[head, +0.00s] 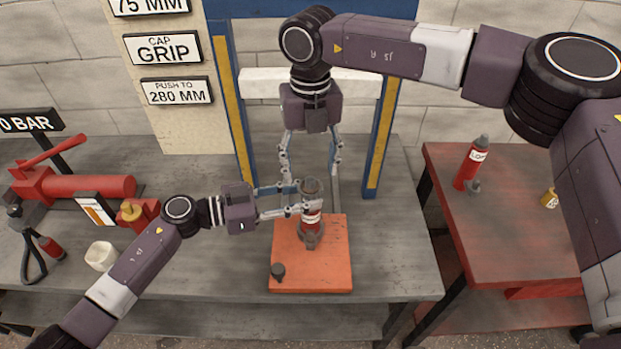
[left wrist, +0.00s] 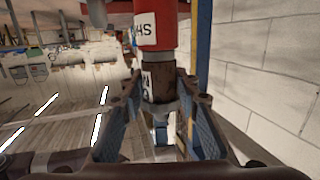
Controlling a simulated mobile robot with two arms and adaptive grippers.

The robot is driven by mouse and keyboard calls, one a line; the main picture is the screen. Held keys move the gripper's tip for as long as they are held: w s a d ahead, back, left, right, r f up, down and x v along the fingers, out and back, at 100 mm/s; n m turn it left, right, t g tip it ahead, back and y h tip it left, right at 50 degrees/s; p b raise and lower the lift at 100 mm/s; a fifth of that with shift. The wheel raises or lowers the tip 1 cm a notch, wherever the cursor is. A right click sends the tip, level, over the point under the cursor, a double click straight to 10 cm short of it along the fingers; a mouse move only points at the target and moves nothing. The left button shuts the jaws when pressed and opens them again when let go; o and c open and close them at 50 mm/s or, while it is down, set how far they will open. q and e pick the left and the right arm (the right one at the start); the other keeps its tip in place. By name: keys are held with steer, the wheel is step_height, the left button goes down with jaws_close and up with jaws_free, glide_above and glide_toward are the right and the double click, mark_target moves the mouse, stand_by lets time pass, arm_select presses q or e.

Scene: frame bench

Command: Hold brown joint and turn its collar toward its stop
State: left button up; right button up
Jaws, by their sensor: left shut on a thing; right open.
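The brown joint (head: 311,186) is the dark upper part of an upright assembly with a red, white-labelled body (head: 311,221), standing on an orange base plate (head: 325,275). My left gripper (head: 300,198) reaches in from the left and is shut on the joint. In the left wrist view the brown joint (left wrist: 158,85) lies between the fingers (left wrist: 160,112), with the red labelled part (left wrist: 158,24) beyond it. My right gripper (head: 309,163) points down above the joint, its fingers spread open and apart on either side. I cannot clearly tell the collar or its stop.
A dark knob (head: 278,270) is on the plate's front left corner. A blue and yellow frame (head: 243,110) stands behind. A red pump (head: 90,188) and a white cup (head: 101,256) are at left. A red table (head: 500,235) with a red bottle (head: 471,165) is at right. The bench's front right is clear.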

mark_target(310, 179)
steer(key=shift+f, duration=2.1)
steer(key=shift+c, duration=0.5)
steer(key=c, duration=1.1)
